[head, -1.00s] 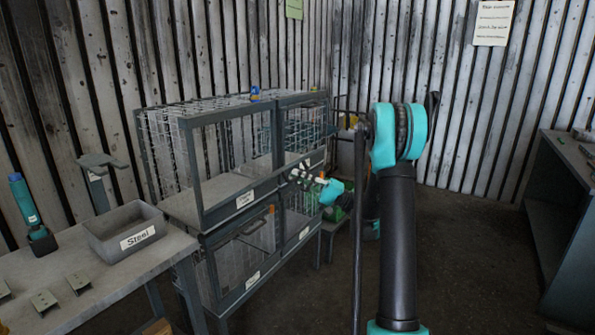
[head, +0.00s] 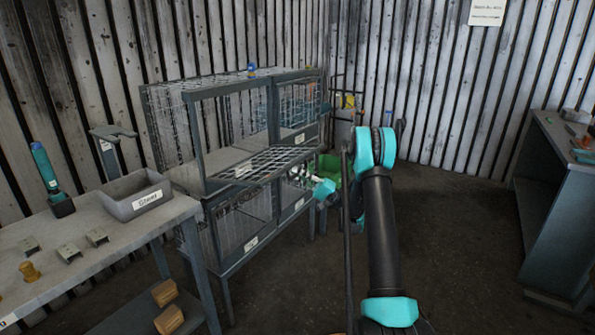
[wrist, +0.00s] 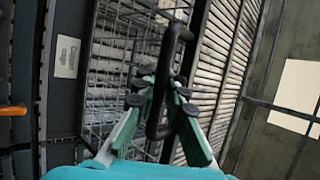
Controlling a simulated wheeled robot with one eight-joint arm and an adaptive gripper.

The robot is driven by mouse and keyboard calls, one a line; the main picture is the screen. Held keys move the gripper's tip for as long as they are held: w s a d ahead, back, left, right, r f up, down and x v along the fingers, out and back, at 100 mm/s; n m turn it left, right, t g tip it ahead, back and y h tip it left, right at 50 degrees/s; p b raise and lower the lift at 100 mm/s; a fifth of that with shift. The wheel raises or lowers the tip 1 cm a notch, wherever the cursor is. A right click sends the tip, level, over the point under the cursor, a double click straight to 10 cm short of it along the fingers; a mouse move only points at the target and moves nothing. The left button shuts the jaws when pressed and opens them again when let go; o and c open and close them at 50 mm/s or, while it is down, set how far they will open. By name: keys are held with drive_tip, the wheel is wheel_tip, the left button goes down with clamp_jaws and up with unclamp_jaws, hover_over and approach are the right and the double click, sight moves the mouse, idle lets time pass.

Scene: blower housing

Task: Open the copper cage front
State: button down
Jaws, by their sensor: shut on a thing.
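A wire-mesh cage rack (head: 192,130) stands left of centre in the head view, with upper and lower bays. A mesh panel (head: 275,162) tilts out around its middle height; I cannot tell which bay it belongs to. My gripper (head: 322,188) is at the rack's right front, partly hidden. In the wrist view my gripper (wrist: 160,105) is shut on a black bar handle (wrist: 184,34), with wire mesh (wrist: 110,70) behind it.
A workbench (head: 100,270) at left carries a grey labelled bin (head: 135,196), a teal tool (head: 45,170) and small metal parts. A green bin (head: 329,167) stands beyond my gripper. A dark cabinet (head: 560,200) is at right. Open floor (head: 460,240) lies between.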

drive_tip(key=shift+d+f, duration=0.2)
drive_tip(key=shift+f, duration=0.1)
drive_tip(key=shift+s, duration=0.1)
drive_tip(key=c, duration=1.8)
unclamp_jaws()
drive_tip(key=shift+d, duration=0.15)
drive_tip(key=shift+o, duration=1.1)
drive_tip(key=v, duration=1.1)
drive_tip(key=shift+d+f, duration=0.3)
